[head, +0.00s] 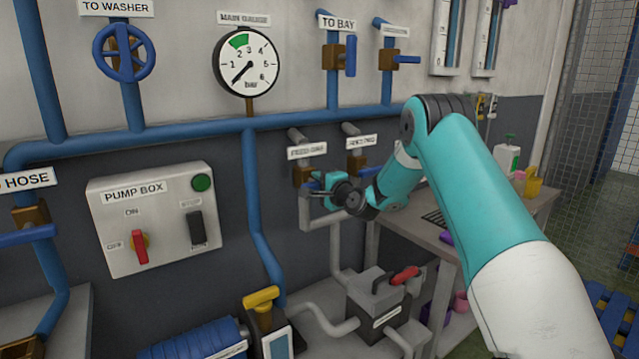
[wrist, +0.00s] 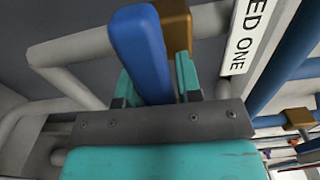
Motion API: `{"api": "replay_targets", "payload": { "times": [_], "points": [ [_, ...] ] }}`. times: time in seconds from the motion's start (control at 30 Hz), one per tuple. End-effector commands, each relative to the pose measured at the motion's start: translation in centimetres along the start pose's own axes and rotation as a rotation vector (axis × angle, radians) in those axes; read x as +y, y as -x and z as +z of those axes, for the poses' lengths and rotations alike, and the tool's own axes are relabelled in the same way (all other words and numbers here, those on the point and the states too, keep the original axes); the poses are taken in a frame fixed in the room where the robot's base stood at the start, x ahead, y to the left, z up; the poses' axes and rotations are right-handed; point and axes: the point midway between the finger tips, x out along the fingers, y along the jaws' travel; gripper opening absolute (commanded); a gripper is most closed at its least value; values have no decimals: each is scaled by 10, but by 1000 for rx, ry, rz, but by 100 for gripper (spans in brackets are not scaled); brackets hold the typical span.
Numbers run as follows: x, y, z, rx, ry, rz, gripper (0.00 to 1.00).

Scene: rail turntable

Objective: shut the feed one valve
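The feed one valve shows in the head view as a brown body (head: 301,177) on a grey pipe, below its label (head: 307,151). In the wrist view its blue lever (wrist: 143,55) stands in front of the brown body (wrist: 176,25), with part of the "FEED ONE" label (wrist: 245,35) to the right. My gripper (head: 318,188) is at this valve. In the wrist view my gripper (wrist: 155,88) has one teal finger on each side of the lever. I cannot tell whether the fingers press on it. In the head view my gripper hides much of the lever.
A second labelled valve (head: 357,164) stands close to the right, behind my arm. The pump box (head: 155,215) with a red switch is on the wall to the left. A grey unit with a red handle (head: 405,275) sits below. Blue pipes (head: 258,200) run nearby.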

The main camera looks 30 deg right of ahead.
Motion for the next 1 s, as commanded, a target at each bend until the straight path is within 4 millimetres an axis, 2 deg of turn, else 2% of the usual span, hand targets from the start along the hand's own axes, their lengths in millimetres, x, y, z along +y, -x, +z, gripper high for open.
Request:
{"api": "replay_targets", "payload": {
  "times": [0.03,0.07,0.33,0.47,0.57,1.0],
  "points": [
    [0,0,0,0,1,1,44],
    [0,0,0,0,1,1,49],
    [0,1,0,0,3,0,49],
    [1,9,-1,1,3,-1,49],
    [3,25,-2,3,3,0,49],
    [5,134,-2,5,1,0,49]
  ]
}}
